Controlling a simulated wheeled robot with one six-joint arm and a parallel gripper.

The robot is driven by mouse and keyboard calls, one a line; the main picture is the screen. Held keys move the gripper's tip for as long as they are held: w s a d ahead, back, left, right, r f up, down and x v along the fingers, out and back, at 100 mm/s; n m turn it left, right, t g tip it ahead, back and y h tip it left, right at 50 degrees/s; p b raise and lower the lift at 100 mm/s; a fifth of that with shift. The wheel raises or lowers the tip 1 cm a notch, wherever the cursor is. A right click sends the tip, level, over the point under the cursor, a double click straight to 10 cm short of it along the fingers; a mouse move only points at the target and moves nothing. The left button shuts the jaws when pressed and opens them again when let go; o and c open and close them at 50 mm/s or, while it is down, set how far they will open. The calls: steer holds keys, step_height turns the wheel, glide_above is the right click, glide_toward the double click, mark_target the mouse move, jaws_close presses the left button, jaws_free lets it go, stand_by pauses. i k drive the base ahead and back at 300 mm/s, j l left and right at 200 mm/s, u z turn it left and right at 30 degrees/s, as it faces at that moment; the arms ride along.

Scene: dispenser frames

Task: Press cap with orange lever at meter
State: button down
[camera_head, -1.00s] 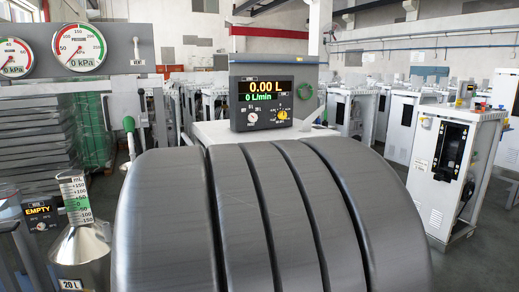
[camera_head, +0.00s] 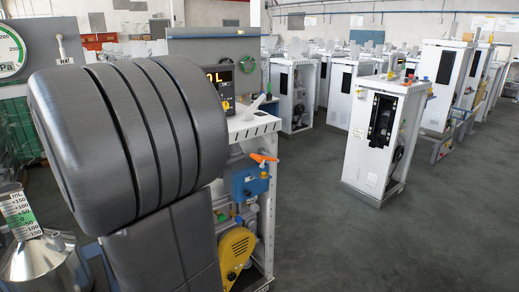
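An orange lever (camera_head: 263,158) sticks out to the side, lower down on the dispenser frame, just above a blue box (camera_head: 250,186). I cannot make out a separate cap at the lever. My gripper is not in view, so its state and its distance from the lever do not show.
A yellow pump housing (camera_head: 236,252) sits low in the white frame (camera_head: 268,215). A steel measuring can (camera_head: 45,262) stands at the lower left. White dispenser cabinets (camera_head: 382,135) stand to the right and behind. The grey floor (camera_head: 325,240) at right front is clear.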

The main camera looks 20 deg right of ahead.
mark_target(261, 159)
steer(key=i+l+z, duration=0.1)
steer(key=i+l, duration=0.35)
steer(key=l, duration=0.25)
steer(key=i+l+z, duration=0.1)
steer(key=i+l, duration=0.4)
steer(key=l, duration=0.15)
steer(key=i+l+z, duration=0.1)
steer(key=i+l, duration=0.4)
steer(key=l, duration=0.1)
